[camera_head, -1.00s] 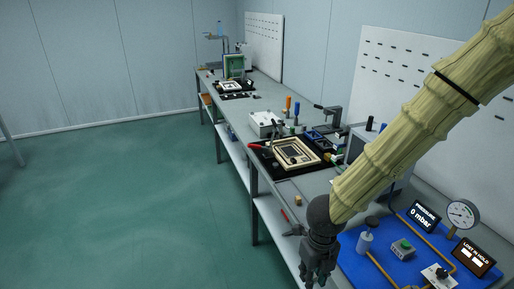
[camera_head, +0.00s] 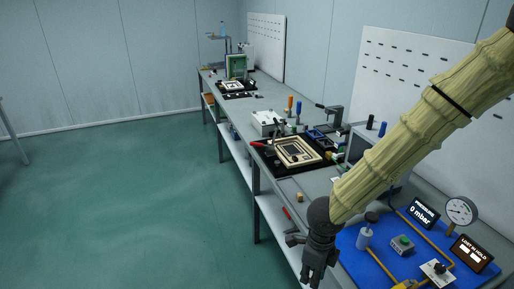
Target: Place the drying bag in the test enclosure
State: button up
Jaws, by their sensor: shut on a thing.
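My gripper (camera_head: 318,268) hangs at the lower middle, at the front edge of the workbench (camera_head: 318,184) and left of the blue mat. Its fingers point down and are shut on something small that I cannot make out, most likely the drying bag. No drying bag shows anywhere else. A beige open-topped box (camera_head: 298,151), probably the test enclosure, lies on a black mat further back on the bench. My gripper is well in front of it and apart from it.
On the blue mat (camera_head: 353,262) are a pressure gauge (camera_head: 461,211), two displays, tubing and a green-topped block. Red and orange tools, a metal box (camera_head: 267,123) and a bench press stand around the beige box. The floor left of the bench is clear.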

aim_at(311, 271)
jog(key=n, duration=0.2)
jog(key=shift+w+f+n, duration=0.3)
jog(key=shift+f, duration=0.05)
jog(key=w+f+n, duration=0.1)
jog(key=n, duration=0.2)
jog(key=w+f+n, duration=0.1)
jog(key=n, duration=0.2)
jog(key=w+f+n, duration=0.1)
jog(key=n, duration=0.2)
jog(key=shift+d+f+n, duration=0.2)
jog(key=shift+d+n, duration=0.15)
jog(key=shift+n, duration=0.05)
jog(key=w+f+n, duration=0.1)
jog(key=n, duration=0.3)
jog(key=w+d+f+n, duration=0.1)
jog(key=f+n, duration=0.1)
jog(key=n, duration=0.2)
jog(key=w+f+n, duration=0.1)
jog(key=n, duration=0.3)
jog(key=shift+d+f, duration=0.25)
jog(key=shift+d, duration=0.15)
